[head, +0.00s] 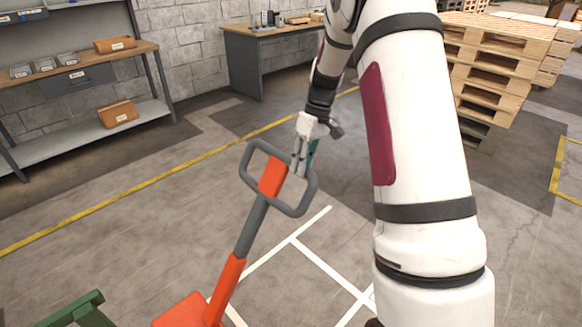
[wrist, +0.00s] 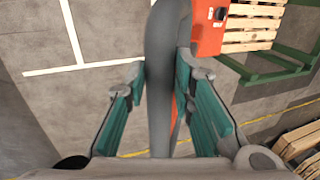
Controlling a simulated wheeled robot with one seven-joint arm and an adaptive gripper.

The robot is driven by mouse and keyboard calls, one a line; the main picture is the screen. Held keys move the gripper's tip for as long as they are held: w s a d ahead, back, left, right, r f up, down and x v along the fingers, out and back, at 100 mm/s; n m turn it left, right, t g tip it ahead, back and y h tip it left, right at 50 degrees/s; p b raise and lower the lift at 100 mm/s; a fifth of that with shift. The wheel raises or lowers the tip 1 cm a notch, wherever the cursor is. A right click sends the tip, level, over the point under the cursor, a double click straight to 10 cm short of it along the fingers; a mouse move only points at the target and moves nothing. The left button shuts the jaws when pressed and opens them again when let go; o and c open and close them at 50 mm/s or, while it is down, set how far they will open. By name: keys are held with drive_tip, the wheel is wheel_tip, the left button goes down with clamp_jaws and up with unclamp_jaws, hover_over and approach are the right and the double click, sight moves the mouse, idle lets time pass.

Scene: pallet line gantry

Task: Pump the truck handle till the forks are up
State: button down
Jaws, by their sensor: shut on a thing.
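The truck handle (head: 251,223) is an orange and grey shaft topped by a grey loop with an orange middle. In the head view it leans up and to the right from the orange truck body (head: 188,312) at the bottom edge. My gripper (head: 303,150) is at the right side of the loop. In the wrist view the grey loop bar (wrist: 161,60) runs between my teal finger pads, and my gripper is shut on it. The orange truck body also shows in the wrist view (wrist: 207,38). The forks cannot be made out, so their height is hidden.
A green frame (head: 72,309) is at the lower left, and pallet slats (wrist: 250,38) show beyond the truck body. Stacked pallets (head: 500,65) stand at the back right. A shelf bench (head: 90,65) and a desk (head: 262,32) line the wall. Floor around the handle is clear.

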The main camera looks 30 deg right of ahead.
drive_tip(key=shift+w+d+f, duration=0.2)
drive_tip(key=shift+d+f, duration=0.15)
drive_tip(key=shift+d, duration=0.2)
drive_tip(key=c, duration=1.4)
unclamp_jaws()
drive_tip(key=shift+o, duration=0.2)
drive_tip(key=s+v, duration=0.1)
drive_tip(key=v, duration=1.1)
drive_tip(key=shift+w, duration=0.45)
